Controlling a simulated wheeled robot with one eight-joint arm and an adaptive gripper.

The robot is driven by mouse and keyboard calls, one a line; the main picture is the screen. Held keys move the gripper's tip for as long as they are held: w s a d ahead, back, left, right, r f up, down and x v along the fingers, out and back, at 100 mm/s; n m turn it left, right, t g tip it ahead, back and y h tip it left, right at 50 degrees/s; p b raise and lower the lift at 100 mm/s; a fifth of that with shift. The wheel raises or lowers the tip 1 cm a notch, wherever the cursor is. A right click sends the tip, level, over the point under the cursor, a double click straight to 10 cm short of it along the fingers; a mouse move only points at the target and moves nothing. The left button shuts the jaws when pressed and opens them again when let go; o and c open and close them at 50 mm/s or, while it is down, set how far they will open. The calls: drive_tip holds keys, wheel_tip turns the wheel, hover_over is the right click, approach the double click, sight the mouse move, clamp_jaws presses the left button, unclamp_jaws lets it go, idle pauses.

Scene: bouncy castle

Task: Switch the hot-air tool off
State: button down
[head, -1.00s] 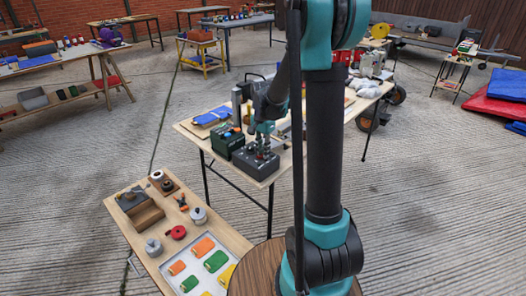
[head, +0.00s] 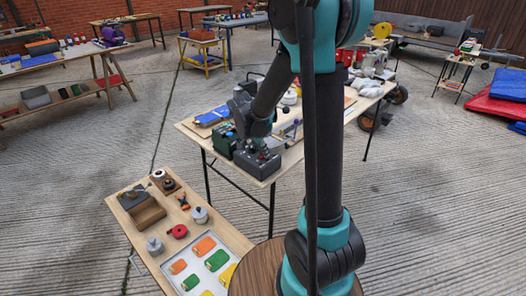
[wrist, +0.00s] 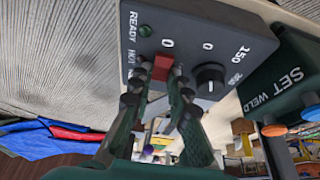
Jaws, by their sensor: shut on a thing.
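The hot-air tool's dark grey control box (head: 256,166) stands at the near corner of the middle table. In the wrist view its face (wrist: 190,30) shows a green lamp (wrist: 145,30), the words READY and HOT, a red switch (wrist: 163,66) between 0 marks, and a black dial (wrist: 210,74) with numbers around it. My gripper (wrist: 159,76) has its fingertips on either side of the red switch and is shut on it. In the head view my gripper is down at the box, and my arm hides part of the contact.
A dark green box marked SET WELD (wrist: 290,80) stands close beside the control box. A blue item (head: 214,115) lies behind on the same table (head: 190,124). A low bench (head: 120,212) with several small parts stands at the front left.

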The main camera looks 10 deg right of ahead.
drive_tip(key=c, duration=1.4)
unclamp_jaws()
drive_tip(key=shift+c, duration=0.2)
drive_tip(key=v, duration=1.2)
drive_tip(key=s+d+f+n+y, duration=0.1)
drive_tip(key=s+d+f+n, duration=0.1)
drive_tip(key=s, duration=0.4)
drive_tip(key=s+d+f+n+t+y, duration=0.1)
drive_tip(key=s+d+f+n, duration=0.2)
drive_tip(key=s+f+n, duration=0.2)
drive_tip(key=s+d+f+n+y, duration=0.1)
drive_tip(key=s+d+f+n, duration=0.2)
drive_tip(key=s+f, duration=0.2)
drive_tip(key=s, duration=0.3)
drive_tip(key=shift+n+y, duration=0.4)
